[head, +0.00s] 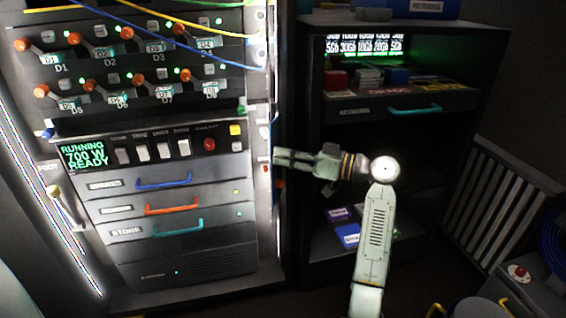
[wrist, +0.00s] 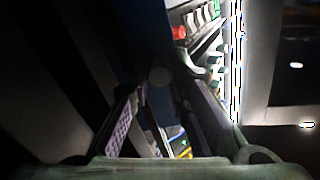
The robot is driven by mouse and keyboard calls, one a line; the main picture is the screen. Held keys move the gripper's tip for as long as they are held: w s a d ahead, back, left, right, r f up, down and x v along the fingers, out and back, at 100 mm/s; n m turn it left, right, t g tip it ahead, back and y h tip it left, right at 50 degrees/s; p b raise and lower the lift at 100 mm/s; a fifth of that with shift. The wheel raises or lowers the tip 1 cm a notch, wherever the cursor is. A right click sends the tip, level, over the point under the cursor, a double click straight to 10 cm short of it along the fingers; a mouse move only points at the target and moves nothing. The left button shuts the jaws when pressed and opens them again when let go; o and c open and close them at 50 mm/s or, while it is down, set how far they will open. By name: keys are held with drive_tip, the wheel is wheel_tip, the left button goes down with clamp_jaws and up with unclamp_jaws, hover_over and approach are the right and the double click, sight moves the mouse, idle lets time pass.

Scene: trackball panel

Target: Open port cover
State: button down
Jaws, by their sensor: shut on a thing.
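In the head view my gripper (head: 278,158) reaches left to the right side edge of the rack (head: 210,268), level with the row of switches. In the wrist view its two fingers (wrist: 162,85) converge on a small grey round piece against a dark blue surface. This piece (wrist: 160,77) looks like the port cover, and my gripper is shut on it. The cover's hinge and the port behind it are not discernible. In the head view the fingertips meet the rack's edge, and the cover cannot be made out there.
The rack front has a green display (head: 84,155), white switches (head: 163,151), a red button (head: 209,144) and drawers with coloured handles. A dark shelf unit (head: 300,120) stands close behind my arm. A slatted white radiator (head: 503,200) is at the right.

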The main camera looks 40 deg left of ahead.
drive_tip(key=shift+w+d+n+g, duration=0.15)
drive_tip(key=shift+n+g, duration=0.35)
drive_tip(key=shift+g, duration=0.3)
drive_tip(key=shift+h, duration=0.3)
drive_tip(key=c, duration=1.5)
unclamp_jaws()
drive_tip(key=shift+w, duration=0.1)
